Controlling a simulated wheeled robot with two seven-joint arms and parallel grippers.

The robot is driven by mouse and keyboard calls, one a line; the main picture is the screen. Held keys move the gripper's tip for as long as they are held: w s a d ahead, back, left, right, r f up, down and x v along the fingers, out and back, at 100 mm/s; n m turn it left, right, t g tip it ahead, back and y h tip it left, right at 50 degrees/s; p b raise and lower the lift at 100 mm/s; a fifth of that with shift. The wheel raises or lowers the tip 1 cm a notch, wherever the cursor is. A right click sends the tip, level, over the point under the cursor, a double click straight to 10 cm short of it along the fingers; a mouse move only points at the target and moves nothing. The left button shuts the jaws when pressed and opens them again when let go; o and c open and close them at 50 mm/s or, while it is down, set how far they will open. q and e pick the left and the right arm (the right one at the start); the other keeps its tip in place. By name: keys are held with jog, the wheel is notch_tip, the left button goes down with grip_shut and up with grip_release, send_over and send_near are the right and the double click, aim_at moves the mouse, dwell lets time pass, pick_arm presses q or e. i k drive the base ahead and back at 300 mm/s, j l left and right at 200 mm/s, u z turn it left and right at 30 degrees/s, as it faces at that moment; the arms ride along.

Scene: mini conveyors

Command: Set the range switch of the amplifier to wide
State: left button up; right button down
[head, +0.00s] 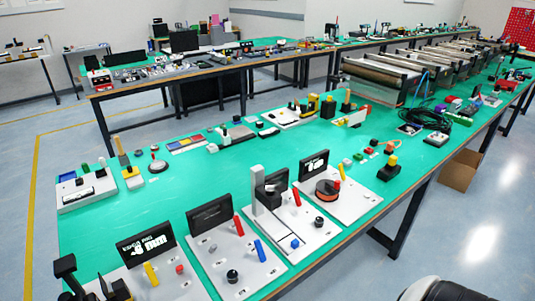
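I cannot tell which device is the amplifier, and no range switch can be made out at this size. Several light-grey panels with upright black displays stand along the near edge of the green table. One panel (215,262) has a red lever, a blue lever and a black knob (232,276). The panel to its left has a yellow lever (151,273) and a red button (179,269). The panel to its right has a grey column (257,188), a red lever and a blue button (295,244). Neither of my grippers shows in the head view.
The green table (185,205) has free room behind the panels. A grey box (83,193) stands at its left. Mini conveyors (375,75) stand toward the back right, near a coil of black cable (427,116). A cardboard box (460,170) is on the floor.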

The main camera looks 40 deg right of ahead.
aim_at(259, 246)
jog(key=l+z, duration=0.15)
jog(key=z, duration=1)
jog(key=i+l+u, duration=0.4)
jog(key=k+l, duration=0.1)
